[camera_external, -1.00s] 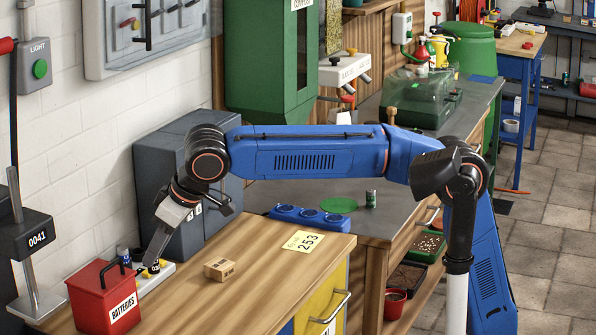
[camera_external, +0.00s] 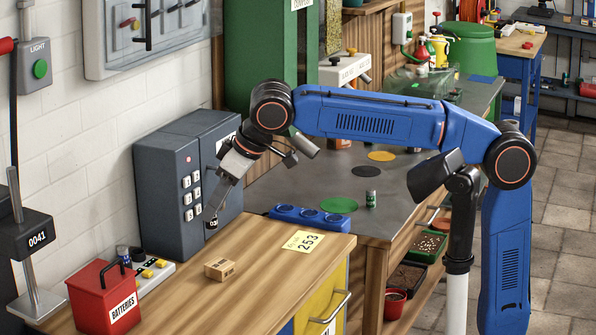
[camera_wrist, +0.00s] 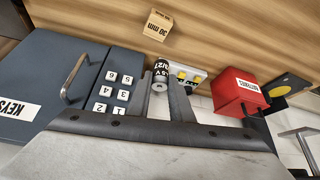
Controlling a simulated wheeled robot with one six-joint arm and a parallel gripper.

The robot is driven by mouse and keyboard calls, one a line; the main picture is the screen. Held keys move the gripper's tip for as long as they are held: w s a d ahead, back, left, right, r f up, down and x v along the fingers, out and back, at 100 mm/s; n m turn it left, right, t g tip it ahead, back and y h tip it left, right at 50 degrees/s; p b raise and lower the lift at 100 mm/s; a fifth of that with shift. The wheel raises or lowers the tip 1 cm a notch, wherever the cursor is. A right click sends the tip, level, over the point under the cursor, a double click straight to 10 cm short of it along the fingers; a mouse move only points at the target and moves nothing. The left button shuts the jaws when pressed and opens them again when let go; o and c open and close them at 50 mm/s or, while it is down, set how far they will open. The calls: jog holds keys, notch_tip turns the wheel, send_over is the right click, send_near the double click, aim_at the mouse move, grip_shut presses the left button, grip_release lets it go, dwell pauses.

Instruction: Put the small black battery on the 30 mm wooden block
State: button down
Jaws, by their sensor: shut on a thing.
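The small black battery (camera_wrist: 160,76), with white lettering on its side and a pale end, is between the fingers of my gripper (camera_wrist: 162,97) in the wrist view. In the external view, my gripper (camera_external: 212,219) is shut on the battery (camera_external: 213,224), whose dark end shows small at the fingertips, raised in front of the grey key cabinet. The wooden 30 mm block (camera_external: 219,269) sits on the wooden bench below, apart from the battery, with nothing on top. It also shows in the wrist view (camera_wrist: 157,27), beyond the battery.
The key cabinet (camera_external: 172,184) stands close behind my gripper. A pale holder (camera_external: 160,272) with yellow parts and a red battery box (camera_external: 101,298) stand on the left. A blue tray (camera_external: 309,217) lies beyond the block. The bench around the block is mostly clear.

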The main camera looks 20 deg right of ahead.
jog(key=d, duration=0.1)
send_over(224, 264)
jog(key=shift+f, duration=4.55)
jog(key=shift+f, duration=0.1)
jog(key=c, duration=1.6)
grip_release()
jog(key=v, duration=1.2)
